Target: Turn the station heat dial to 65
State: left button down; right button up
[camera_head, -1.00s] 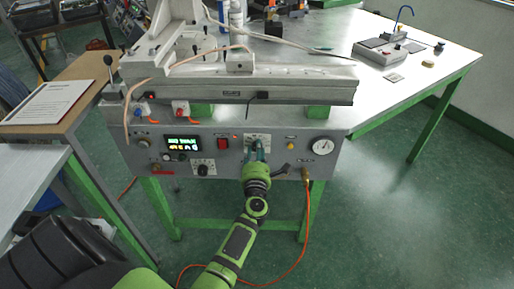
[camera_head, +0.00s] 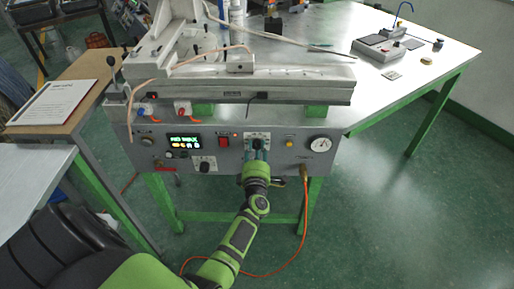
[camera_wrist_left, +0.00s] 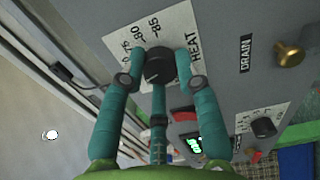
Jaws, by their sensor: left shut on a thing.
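The heat dial (camera_wrist_left: 160,66) is a black round knob on a white scale plate marked HEAT in the left wrist view. The figures 80 and 85 show beside it, but its setting is hard to read. In the head view the dial's white plate (camera_head: 257,136) is on the station's grey front panel (camera_head: 225,160). My left gripper (camera_wrist_left: 160,72) has its teal fingers closed around the knob, one on each side; it also shows at the panel in the head view (camera_head: 256,155). My right gripper is not in view.
Around the dial are a lit display (camera_head: 185,142), a red switch (camera_head: 223,142), a second black knob (camera_head: 204,166), a round gauge (camera_head: 320,144) and a brass fitting (camera_head: 304,170) with an orange hose. A bench (camera_head: 420,70) extends to the right. The floor at right is clear.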

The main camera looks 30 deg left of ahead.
pick_arm(q)
jog(key=shift+s+a+f, duration=0.1)
jog(key=shift+s+f, duration=0.05)
jog(key=shift+f, duration=0.05)
dwell(0.3)
jog(key=c, duration=0.9)
grip_release()
jog(key=shift+r, duration=0.1)
jog(key=v, duration=0.7)
jog(key=shift+s, duration=0.2)
